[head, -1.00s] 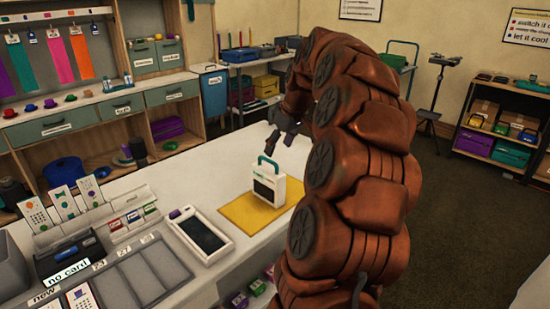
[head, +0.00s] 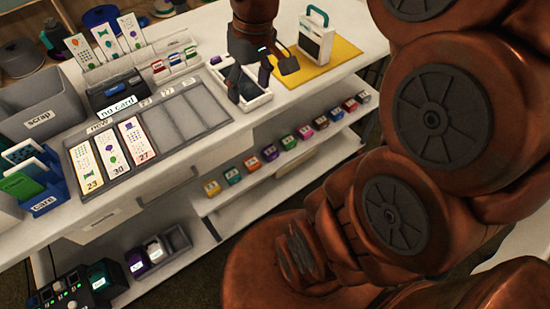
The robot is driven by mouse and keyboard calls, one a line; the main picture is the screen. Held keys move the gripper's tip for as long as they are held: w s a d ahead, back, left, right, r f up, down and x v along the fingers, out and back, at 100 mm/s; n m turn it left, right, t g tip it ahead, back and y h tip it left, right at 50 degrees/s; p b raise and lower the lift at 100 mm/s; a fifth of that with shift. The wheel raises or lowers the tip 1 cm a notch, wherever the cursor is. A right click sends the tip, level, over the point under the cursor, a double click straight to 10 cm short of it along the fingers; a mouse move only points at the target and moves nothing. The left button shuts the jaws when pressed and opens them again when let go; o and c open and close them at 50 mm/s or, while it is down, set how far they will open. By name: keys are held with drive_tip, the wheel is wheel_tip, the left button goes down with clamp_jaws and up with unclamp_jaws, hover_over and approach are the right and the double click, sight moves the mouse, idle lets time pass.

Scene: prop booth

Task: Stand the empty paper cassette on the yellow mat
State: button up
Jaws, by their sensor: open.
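A white case with a teal handle and dark front panel (head: 316,42) stands upright on the yellow mat (head: 345,54) at the top of the head view. It looks like the paper cassette; I cannot tell whether it is empty. My gripper (head: 263,77) is open, pointing down over a shallow white tray with a dark inside (head: 258,101), left of the mat. My gripper is apart from the case. Its fingers hide part of the tray, and I cannot tell whether they touch it.
A grey card rack (head: 185,118) marked "new" lies left of the tray, with a black "no card" box (head: 112,92) behind it. A grey scrap bin (head: 42,108) stands further left. Several coloured small boxes line a lower shelf (head: 235,196). My arm blocks the right side.

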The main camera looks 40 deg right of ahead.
drive_tip(key=s+a+f+g, duration=0.1)
drive_tip(key=s+a+f, duration=0.2)
drive_tip(key=s, duration=0.5)
drive_tip(key=s+a+f+m+g+h, duration=0.1)
drive_tip(key=s+a+f, duration=0.2)
drive_tip(key=s, duration=0.5)
drive_tip(key=shift+s+f+g, duration=0.15)
drive_tip(key=shift+f+g, duration=0.15)
drive_tip(key=shift+f, duration=0.35)
drive_tip(key=shift+r, duration=0.15)
wheel_tip(320, 180, up, 6)
drive_tip(key=p, duration=0.5)
drive_tip(key=shift+f+p, duration=0.25)
drive_tip(key=shift+p, duration=0.15)
